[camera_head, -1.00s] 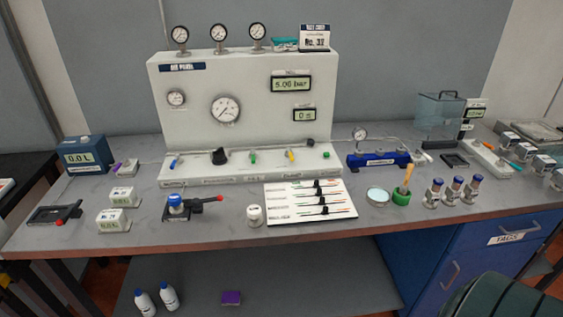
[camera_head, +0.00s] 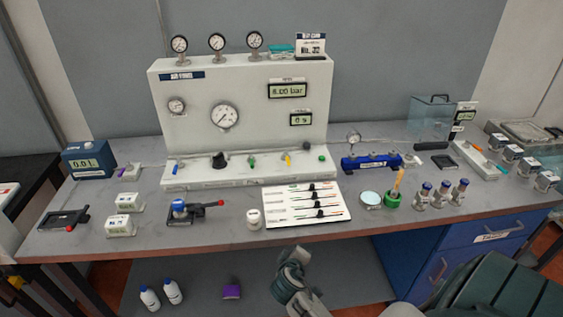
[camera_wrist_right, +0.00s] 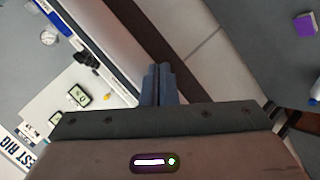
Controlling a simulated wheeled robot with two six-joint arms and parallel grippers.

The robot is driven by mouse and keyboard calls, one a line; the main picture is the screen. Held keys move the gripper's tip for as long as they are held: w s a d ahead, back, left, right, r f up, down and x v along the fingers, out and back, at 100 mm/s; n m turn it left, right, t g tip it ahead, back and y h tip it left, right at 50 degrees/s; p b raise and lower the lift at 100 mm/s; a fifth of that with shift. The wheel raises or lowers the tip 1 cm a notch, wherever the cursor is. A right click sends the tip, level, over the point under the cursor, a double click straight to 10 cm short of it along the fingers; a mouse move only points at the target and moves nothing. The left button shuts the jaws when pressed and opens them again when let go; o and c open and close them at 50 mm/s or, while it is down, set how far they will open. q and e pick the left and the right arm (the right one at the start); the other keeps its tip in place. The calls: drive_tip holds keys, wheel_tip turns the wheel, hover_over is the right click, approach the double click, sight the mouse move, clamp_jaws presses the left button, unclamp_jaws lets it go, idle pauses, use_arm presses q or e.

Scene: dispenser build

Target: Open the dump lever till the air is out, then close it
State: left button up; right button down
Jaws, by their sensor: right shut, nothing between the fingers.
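The white panel rig (camera_head: 240,77) stands on the bench. Its front ledge carries a blue lever (camera_head: 175,166), a black knob (camera_head: 219,160), a green lever (camera_head: 251,161) and a yellow lever (camera_head: 288,158); which is the dump lever I cannot read. The upper display (camera_head: 288,91) shows a bar value, its digits blurred. My right gripper (camera_wrist_right: 157,85) is shut and empty in the wrist view. In the head view my right arm (camera_head: 294,283) is low in front of the bench, apart from the levers. My left gripper is out of view.
A white slider board (camera_head: 275,222) and a clamp with a red-tipped handle (camera_head: 185,208) lie near the bench front. A green pot (camera_head: 391,200) and several blue-capped bottles stand to the right. Below are white bottles and a purple block (camera_head: 232,290).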

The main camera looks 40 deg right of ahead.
wheel_tip(320, 180, up, 7)
drive_tip(key=w+h, duration=0.1)
drive_tip(key=w+r+n+t, duration=0.1)
drive_tip(key=w, duration=0.2)
drive_tip(key=w+r+n+t+h, duration=0.1)
drive_tip(key=w+t, duration=0.1)
drive_tip(key=w, duration=0.2)
drive_tip(key=w+r+n+t+h, duration=0.1)
drive_tip(key=w+r, duration=0.1)
drive_tip(key=w, duration=0.2)
drive_tip(key=shift+w+d+r+n, duration=0.1)
drive_tip(key=shift+n, duration=0.2)
drive_tip(key=shift+w+r, duration=0.1)
drive_tip(key=shift+w, duration=0.05)
drive_tip(key=shift+r+p, duration=0.1)
drive_tip(key=shift+p, duration=0.2)
